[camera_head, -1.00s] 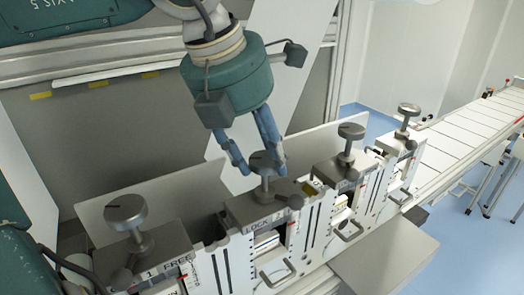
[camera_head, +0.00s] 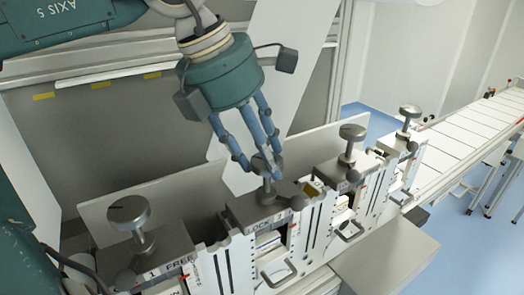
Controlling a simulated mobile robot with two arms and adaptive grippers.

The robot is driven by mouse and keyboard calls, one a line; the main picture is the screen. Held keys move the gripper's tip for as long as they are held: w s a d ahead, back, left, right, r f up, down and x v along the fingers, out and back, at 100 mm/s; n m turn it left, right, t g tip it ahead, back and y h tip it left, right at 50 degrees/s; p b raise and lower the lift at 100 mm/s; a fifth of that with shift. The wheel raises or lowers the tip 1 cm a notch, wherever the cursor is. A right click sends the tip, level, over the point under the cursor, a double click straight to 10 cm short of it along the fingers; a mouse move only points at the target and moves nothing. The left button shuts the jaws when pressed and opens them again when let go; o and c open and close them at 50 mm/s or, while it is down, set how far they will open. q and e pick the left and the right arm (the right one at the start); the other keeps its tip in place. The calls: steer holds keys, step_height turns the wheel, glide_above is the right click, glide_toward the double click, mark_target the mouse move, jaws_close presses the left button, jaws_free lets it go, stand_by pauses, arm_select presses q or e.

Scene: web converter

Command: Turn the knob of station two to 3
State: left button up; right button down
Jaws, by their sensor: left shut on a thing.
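Several grey knobs on stems stand in a row on the stations of the converter. The station two knob (camera_head: 262,165) is second from the left, on a block (camera_head: 255,210) whose label reads "LOCK" and a partly hidden "2". My left gripper (camera_head: 262,167) comes down from above and is shut on this knob, with blue fingers around its head and covering part of it. The knob's pointer mark and setting are too small to read. My right gripper does not show.
The station one knob (camera_head: 128,212), by a "1 FREE" label, stands at the left. Two more knobs, the third (camera_head: 352,133) and the far one (camera_head: 410,112), stand to the right. A white conveyor (camera_head: 470,135) runs off at the right. A pale panel (camera_head: 160,200) rises behind the row.

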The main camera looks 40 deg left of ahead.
arm_select(q)
steer(key=m, duration=0.1)
steer(key=m+p, duration=0.1)
steer(key=m+h, duration=0.1)
steer(key=shift+w+a+r+m+g+p, duration=0.1)
steer(key=shift+w+r+m+g+p, duration=0.2)
steer(key=shift+r+m+p, duration=0.1)
steer(key=shift+w+f+m+g+h+p, duration=0.1)
steer(key=shift+m+g+h+p, duration=0.45)
steer(key=shift+m+p, duration=0.9)
steer(key=shift+m+b, duration=0.3)
steer(key=shift+m, duration=0.15)
steer(key=o, duration=1.1)
steer(key=shift+o, duration=0.2)
steer(key=shift+f, duration=0.15)
